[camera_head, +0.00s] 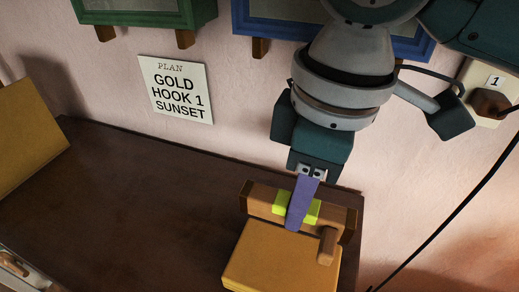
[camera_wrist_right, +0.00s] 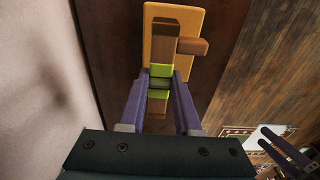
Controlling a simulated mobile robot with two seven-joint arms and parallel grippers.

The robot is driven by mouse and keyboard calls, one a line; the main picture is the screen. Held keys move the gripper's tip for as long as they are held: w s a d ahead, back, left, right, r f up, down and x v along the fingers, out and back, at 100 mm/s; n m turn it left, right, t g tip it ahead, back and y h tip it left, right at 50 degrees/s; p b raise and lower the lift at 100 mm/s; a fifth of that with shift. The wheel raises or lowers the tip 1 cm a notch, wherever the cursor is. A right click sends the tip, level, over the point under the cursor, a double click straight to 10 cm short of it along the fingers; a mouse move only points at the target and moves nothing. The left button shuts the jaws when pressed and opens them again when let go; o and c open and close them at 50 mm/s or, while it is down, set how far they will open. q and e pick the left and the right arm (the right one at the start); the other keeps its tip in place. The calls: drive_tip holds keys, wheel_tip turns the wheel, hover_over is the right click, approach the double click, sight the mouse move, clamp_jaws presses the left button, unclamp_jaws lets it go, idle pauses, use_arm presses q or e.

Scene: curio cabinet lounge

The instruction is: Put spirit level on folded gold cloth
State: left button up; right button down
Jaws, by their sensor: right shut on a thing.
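The spirit level (camera_head: 263,204) is a brown wooden bar with a yellow-green middle and dark ends. My right gripper (camera_head: 297,212) is shut on its middle, with a purple finger on each side in the wrist view (camera_wrist_right: 160,88). The folded gold cloth (camera_head: 275,258) is a thick flat block in front of and below the level. In the wrist view the cloth (camera_wrist_right: 152,32) shows around the level's far part. I cannot tell whether the level touches it. My left gripper (camera_wrist_right: 285,148) shows at the wrist view's lower right, its fingers apart and empty.
A dark brown cabinet top (camera_head: 140,200) is bare to the left of the cloth. Another gold panel (camera_head: 30,135) stands at its left end. A sign (camera_head: 177,89) and framed boxes hang on the wall behind. A socket (camera_head: 492,95) with a cable is at the right.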

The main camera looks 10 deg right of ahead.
wheel_tip(320, 180, down, 8)
drive_tip(key=shift+r+b, duration=0.1)
drive_tip(key=shift+b, duration=0.85)
drive_tip(key=shift+f, duration=0.2)
drive_tip(key=c, duration=0.6)
unclamp_jaws()
drive_tip(key=shift+r, duration=0.15)
